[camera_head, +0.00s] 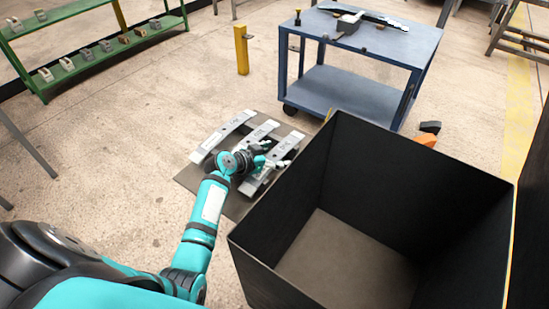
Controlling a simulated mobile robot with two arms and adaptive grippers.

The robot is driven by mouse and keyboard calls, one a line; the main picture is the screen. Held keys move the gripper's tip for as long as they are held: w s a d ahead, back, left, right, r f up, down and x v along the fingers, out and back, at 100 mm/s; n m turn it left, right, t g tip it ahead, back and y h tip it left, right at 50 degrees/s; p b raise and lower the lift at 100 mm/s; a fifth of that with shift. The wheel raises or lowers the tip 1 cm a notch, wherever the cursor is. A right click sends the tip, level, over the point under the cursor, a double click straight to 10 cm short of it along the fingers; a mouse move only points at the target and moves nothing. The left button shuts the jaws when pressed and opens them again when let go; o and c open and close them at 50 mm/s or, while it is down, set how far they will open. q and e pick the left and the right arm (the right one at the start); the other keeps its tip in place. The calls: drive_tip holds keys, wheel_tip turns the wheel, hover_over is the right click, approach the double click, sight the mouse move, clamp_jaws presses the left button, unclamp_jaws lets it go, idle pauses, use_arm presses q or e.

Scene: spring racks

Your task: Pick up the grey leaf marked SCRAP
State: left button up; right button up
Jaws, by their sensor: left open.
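Several grey leaves lie side by side on a dark mat (187,178) on the floor: a left one (222,134), a middle one (264,129) and a right one (256,184). Any SCRAP marking is too small to read, so I cannot tell which leaf carries it. My left gripper (276,157) is open above the middle and right leaves, its fingers close over the right one. The gripper and wrist hide parts of both leaves. Whether the fingers touch a leaf cannot be told. My right gripper is not in view.
A large open black bin (430,165) stands just right of the mat, its walls high. A blue cart (405,45) with a dark leaf on top stands behind. A yellow post (242,50) and green rack (90,58) stand further back.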

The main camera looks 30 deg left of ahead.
use_arm(q)
clamp_jaws()
drive_tip(key=shift+r, duration=0.15)
idle(0.4)
drive_tip(key=shift+r, duration=0.1)
